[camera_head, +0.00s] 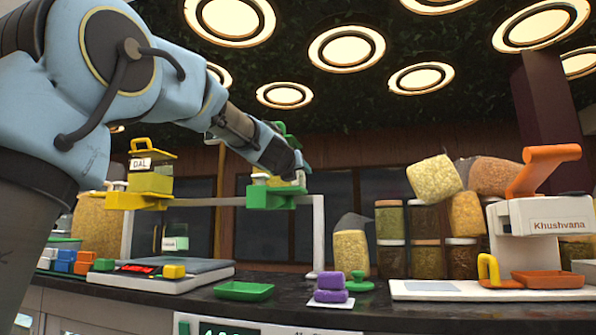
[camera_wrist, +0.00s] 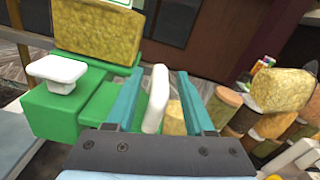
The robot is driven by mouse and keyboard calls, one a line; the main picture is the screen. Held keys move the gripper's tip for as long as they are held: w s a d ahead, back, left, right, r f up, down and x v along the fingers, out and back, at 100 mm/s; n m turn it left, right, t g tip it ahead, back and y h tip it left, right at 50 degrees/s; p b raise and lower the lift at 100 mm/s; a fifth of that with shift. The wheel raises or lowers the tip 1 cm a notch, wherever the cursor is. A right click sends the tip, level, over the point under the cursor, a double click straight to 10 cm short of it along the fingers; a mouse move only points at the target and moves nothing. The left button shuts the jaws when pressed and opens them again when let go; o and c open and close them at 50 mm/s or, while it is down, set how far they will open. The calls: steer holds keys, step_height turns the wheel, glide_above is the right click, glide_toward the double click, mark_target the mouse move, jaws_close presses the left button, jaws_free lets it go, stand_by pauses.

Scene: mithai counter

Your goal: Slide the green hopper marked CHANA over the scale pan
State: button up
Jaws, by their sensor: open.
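The green hopper (camera_head: 272,196) hangs on a pale rail right of the scale in the head view; its CHANA mark is not readable. My gripper (camera_head: 298,172) is at its upper right side and partly hides it. In the wrist view, the hopper's green body (camera_wrist: 55,112) is left of and behind my open gripper (camera_wrist: 157,73). An upright white bar (camera_wrist: 157,98) shows between the two fingers; I cannot tell whether they touch it. A white knob (camera_wrist: 57,68) stands on the green body. The scale (camera_head: 165,274) with its pan is on the counter, lower left of the hopper.
A yellow hopper (camera_head: 140,199) marked DAL hangs left on the rail (camera_head: 319,230), above the scale. Filled jars (camera_head: 426,222) are stacked behind.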

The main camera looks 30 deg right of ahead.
steer(key=shift+w+d, duration=0.1)
steer(key=shift+d, duration=0.05)
jaws_close()
stand_by(0.4)
stand_by(1.0)
